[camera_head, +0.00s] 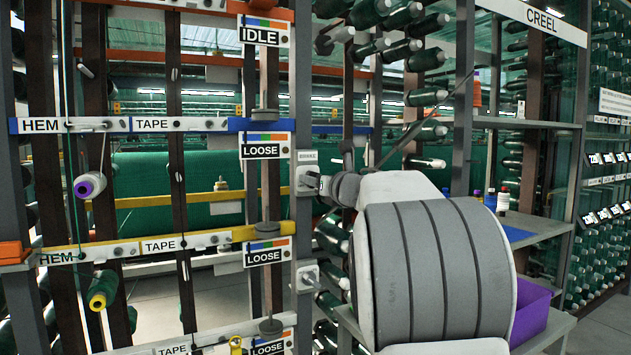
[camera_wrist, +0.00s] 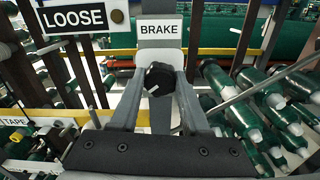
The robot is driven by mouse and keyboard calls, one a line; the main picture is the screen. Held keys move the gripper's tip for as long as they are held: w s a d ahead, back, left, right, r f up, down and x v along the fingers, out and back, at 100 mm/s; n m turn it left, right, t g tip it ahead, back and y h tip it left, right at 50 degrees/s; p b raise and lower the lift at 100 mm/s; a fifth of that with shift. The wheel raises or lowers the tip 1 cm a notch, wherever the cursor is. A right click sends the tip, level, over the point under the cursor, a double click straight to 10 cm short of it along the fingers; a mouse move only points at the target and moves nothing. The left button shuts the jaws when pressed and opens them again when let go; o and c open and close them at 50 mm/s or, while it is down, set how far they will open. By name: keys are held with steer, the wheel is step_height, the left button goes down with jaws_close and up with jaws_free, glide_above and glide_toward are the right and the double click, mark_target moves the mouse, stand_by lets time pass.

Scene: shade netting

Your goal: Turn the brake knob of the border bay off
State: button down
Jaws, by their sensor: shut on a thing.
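A dark round brake knob (camera_wrist: 158,76) with a pale pointer mark sits on a light plate under a BRAKE label (camera_wrist: 160,28) in the wrist view. My gripper (camera_wrist: 159,88) is shut on this knob, one finger on each side. In the head view my gripper (camera_head: 336,187) reaches the upper brake plate (camera_head: 305,181), where the knob is mostly hidden. A LOOSE sign (camera_head: 266,151) is left of this plate. The pointer's slanted mark is small, and I cannot read its setting.
A second brake plate (camera_head: 307,276) with a knob is below, beside another LOOSE sign (camera_head: 267,252). An IDLE sign (camera_head: 264,31) is above. Green bobbins (camera_head: 402,50) on pegs crowd the right. A grey shelf (camera_head: 540,230) holds small bottles, with a purple bin (camera_head: 531,308) below.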

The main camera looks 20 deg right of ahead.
steer(key=shift+n, duration=0.5)
steer(key=shift+c, duration=1.9)
jaws_free()
steer(key=shift+s, duration=0.1)
steer(key=s+p, duration=0.1)
steer(key=s, duration=1.6)
steer(key=shift+d+p, duration=0.3)
steer(key=shift+s, duration=0.1)
